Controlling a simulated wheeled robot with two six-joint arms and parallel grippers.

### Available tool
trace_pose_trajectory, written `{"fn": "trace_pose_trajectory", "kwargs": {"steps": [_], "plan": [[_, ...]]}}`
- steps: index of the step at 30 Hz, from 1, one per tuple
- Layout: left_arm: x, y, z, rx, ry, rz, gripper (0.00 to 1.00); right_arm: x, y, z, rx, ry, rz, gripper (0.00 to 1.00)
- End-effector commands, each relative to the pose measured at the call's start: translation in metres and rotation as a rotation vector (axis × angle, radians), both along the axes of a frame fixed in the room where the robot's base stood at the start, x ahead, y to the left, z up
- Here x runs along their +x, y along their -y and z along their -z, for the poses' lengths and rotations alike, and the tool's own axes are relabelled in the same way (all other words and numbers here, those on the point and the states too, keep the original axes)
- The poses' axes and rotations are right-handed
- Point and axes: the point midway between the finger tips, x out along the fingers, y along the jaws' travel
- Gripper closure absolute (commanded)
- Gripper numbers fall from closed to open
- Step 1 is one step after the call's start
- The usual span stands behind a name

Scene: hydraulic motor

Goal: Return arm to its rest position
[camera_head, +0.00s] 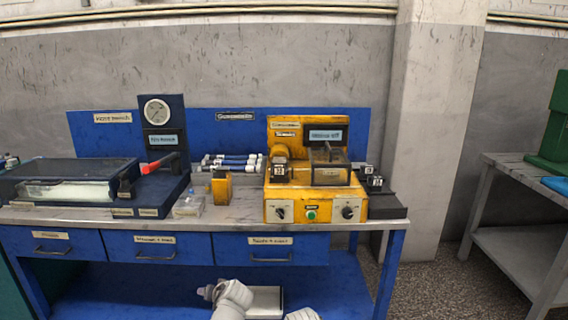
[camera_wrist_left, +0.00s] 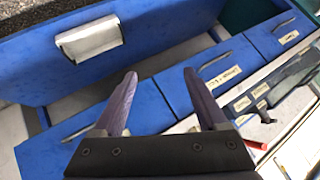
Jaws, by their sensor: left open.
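My left gripper (camera_wrist_left: 160,78) shows in the left wrist view with its two purple-grey fingers spread apart and nothing between them. Blue drawer fronts (camera_wrist_left: 205,80) of the workbench lie behind the fingers, and I see no contact with them. In the head view a white part of my arm (camera_head: 232,298) shows low in front of the bench, below the drawers. Another white arm part (camera_head: 302,314) shows at the bottom edge. My right gripper is not in view.
The blue workbench (camera_head: 290,212) carries a yellow test unit (camera_head: 315,210), a pressure gauge (camera_head: 157,111), a red-handled lever (camera_head: 160,162) and a dark-lidded case (camera_head: 65,170). Its drawers are shut. A grey table (camera_head: 515,172) stands at the right, with open floor (camera_head: 440,262) between.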

Motion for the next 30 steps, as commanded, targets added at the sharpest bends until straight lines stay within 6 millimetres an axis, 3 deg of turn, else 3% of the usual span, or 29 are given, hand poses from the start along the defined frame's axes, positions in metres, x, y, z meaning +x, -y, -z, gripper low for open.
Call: {"fn": "trace_pose_trajectory", "kwargs": {"steps": [1,6,14,26,30], "plan": [[-0.024,-0.007,0.017,-0.059,-0.087,-0.033,0.25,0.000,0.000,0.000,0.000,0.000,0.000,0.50],[-0.085,0.001,0.057,-0.248,-0.347,-0.059,0.25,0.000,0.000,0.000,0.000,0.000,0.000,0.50],[-0.158,0.034,0.078,-0.506,-0.633,0.011,0.25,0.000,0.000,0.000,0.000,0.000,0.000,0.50],[-0.173,0.075,-0.012,-0.449,-0.702,0.096,0.25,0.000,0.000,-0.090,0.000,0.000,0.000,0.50],[-0.182,0.094,-0.058,-0.414,-0.733,0.137,0.25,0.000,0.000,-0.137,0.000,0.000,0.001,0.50]]}}
